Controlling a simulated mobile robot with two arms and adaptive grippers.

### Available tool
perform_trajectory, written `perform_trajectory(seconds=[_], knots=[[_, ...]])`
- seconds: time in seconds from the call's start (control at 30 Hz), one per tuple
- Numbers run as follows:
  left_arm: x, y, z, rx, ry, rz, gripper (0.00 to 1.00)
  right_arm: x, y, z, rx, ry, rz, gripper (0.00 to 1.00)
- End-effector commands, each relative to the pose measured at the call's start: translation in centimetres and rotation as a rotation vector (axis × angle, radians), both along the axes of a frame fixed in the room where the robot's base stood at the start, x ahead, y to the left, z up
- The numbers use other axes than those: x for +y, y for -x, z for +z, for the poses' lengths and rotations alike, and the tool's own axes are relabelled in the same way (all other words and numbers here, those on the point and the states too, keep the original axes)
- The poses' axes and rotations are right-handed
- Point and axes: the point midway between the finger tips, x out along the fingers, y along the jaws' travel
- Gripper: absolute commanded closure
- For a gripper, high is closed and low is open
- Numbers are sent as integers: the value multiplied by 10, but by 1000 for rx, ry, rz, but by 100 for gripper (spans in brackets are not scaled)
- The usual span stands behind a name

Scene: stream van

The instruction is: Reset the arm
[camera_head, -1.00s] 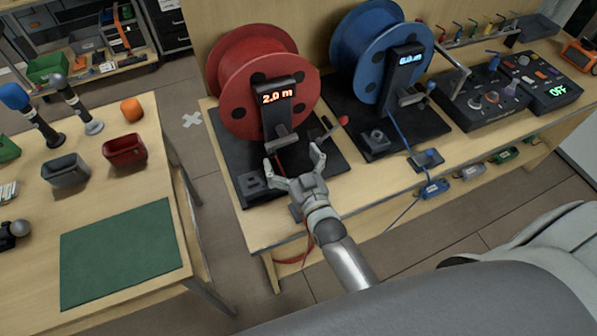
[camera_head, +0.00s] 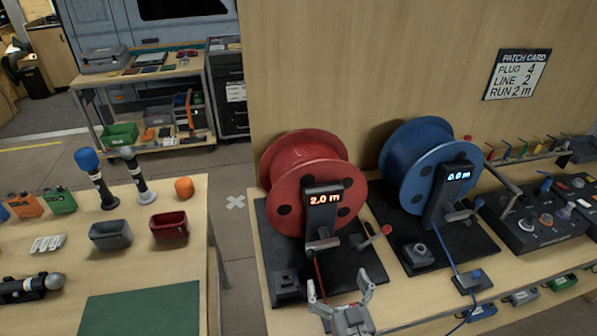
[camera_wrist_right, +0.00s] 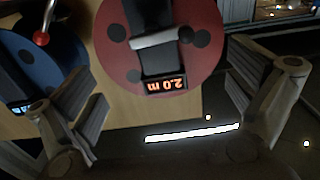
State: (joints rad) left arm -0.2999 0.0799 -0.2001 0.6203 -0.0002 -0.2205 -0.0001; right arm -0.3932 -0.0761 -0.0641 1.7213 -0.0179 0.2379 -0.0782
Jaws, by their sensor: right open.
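My right gripper (camera_head: 341,294) is open and empty at the bottom of the head view, in front of the red cable reel's black base. In the right wrist view its two fingers (camera_wrist_right: 165,105) stand wide apart with nothing between them. The red reel (camera_head: 312,180) stands on the bench, and its display reads 2.0 m. It also shows in the right wrist view (camera_wrist_right: 202,40), upside down. The red cable runs down from the reel toward the gripper; its lower end is hidden. My left gripper is not in view.
A blue reel (camera_head: 417,160) reading 0.0 m stands to the right, with a control panel (camera_head: 545,215) beyond it. A patch card (camera_head: 517,74) on the wall reads plug 4, line 2, run 2 m. The left table holds bins, microphones and a green mat (camera_head: 140,314).

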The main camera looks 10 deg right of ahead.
Motion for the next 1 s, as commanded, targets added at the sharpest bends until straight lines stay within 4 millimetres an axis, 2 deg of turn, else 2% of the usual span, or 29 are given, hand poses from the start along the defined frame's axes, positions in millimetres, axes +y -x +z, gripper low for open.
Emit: perform_trajectory(seconds=[0.23, 0.47, 0.67, 1.0], knots=[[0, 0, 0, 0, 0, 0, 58, -2, 1, -5, 75, 9, 12, 0], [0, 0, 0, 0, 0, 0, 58, -5, 19, -20, 333, 33, 46, 0], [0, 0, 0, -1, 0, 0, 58, -10, 52, -30, 578, 59, 70, 0], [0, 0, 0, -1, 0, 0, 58, -21, 135, -29, 975, 112, 91, 0]])
